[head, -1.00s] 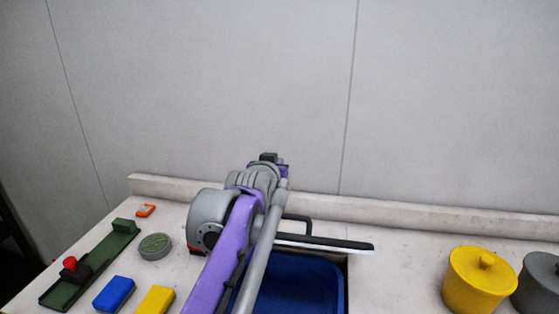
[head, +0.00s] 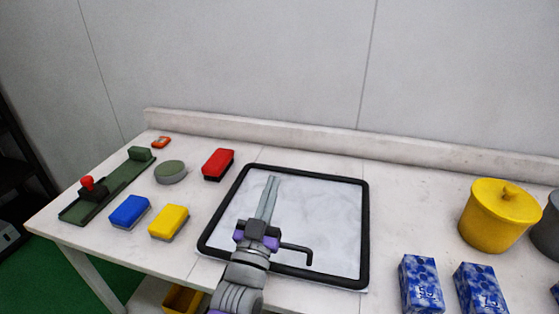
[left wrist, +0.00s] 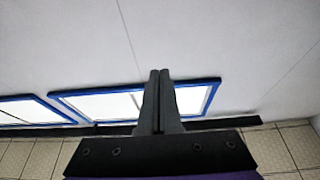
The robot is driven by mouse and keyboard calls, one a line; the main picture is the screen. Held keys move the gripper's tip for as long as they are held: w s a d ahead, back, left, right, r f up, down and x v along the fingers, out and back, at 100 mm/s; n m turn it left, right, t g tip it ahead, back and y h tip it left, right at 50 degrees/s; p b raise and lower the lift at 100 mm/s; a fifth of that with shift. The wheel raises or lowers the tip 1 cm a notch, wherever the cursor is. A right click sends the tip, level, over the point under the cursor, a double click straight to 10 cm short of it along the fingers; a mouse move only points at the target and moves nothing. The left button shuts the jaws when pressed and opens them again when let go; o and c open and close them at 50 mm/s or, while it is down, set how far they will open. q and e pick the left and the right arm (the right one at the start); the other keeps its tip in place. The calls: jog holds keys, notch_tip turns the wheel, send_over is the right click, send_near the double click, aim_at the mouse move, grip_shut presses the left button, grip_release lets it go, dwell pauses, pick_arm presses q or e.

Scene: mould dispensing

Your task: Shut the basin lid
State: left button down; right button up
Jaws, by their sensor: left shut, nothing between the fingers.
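The basin lid (head: 335,200) is a white, marble-like panel with a black rim. In the head view it lies flat over the basin in the worktop, and no blue basin interior shows. A black bent handle (head: 302,248) sits near its front edge, partly hidden behind my gripper. My left gripper (head: 272,182) is over the lid, its shut, empty fingers pointing toward the back. I cannot tell whether it touches the lid. In the left wrist view the fingertips (left wrist: 160,74) are together with nothing between them. My right gripper is not in view.
Red (head: 218,164), yellow (head: 169,222) and blue (head: 130,211) blocks, a round green-grey piece (head: 171,172) and a green fixture (head: 110,188) lie to the left. A yellow lidded pot (head: 497,216) and blue patterned boxes (head: 421,284) stand to the right.

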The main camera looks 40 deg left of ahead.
pick_arm(q)
jog(key=shift+s+d+f+b, duration=0.2)
jog(key=shift+s+f, duration=0.2)
jog(key=shift+f, duration=0.45)
jog(key=shift+s+d+f+b, duration=0.25)
jog(key=shift+s+f, duration=0.15)
jog(key=shift+f, duration=0.5)
jog(key=shift+s+d+f+b, duration=0.2)
jog(key=shift+s+f, duration=0.2)
jog(key=shift+f, duration=0.45)
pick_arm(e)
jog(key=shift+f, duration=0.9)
pick_arm(q)
jog(key=shift+r, duration=0.15)
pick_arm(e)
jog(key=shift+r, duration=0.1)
